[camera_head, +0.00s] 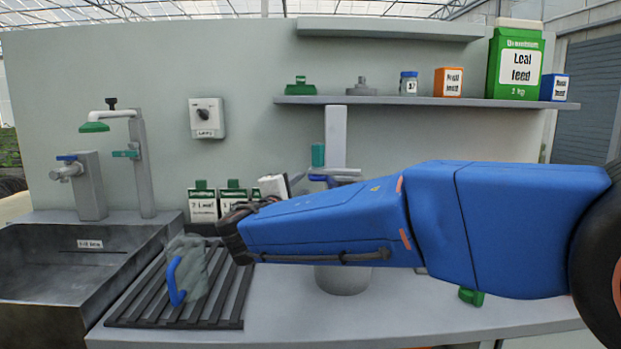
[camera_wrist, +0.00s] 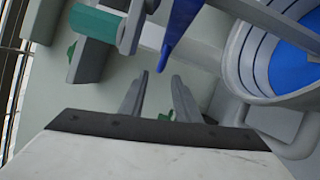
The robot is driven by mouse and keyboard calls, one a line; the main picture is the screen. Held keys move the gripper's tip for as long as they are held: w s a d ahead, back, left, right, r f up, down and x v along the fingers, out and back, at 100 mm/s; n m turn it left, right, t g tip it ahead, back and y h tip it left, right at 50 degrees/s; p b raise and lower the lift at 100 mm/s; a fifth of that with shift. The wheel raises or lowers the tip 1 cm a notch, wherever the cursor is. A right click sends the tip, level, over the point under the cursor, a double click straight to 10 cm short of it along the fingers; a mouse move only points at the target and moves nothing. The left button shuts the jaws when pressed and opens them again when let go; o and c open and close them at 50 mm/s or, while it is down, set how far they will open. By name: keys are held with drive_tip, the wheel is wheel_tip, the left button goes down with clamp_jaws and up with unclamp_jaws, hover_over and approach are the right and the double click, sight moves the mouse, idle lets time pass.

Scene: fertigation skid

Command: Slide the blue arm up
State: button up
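The blue arm (camera_head: 320,178) shows as a short blue strip on the grey post (camera_head: 336,122), below a teal block (camera_head: 318,154). In the wrist view the blue arm (camera_wrist: 182,28) is a tapered blue piece at the top centre, its narrow end pointing towards my fingertips. My gripper (camera_wrist: 160,75) is open, with nothing seen between its two grey fingers. The blue arm lies just beyond the fingertips and appears apart from them. In the head view my gripper (camera_head: 295,183) is small and left of the blue arm; my blue forearm hides the lower post.
A grey shelf (camera_head: 420,101) with boxes and jars crosses above. White labelled packs (camera_head: 203,205) stand behind my wrist. A slatted rack (camera_head: 226,308) with a cloth lies beside the sink (camera_head: 60,275). In the wrist view, a blue-and-white ringed round part (camera_wrist: 256,60) is right of the blue arm.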

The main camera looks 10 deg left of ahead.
sight(311, 176)
drive_tip(key=w, duration=0.8)
drive_tip(key=shift+d+r, duration=0.3)
drive_tip(key=shift+d, duration=0.1)
clamp_jaws()
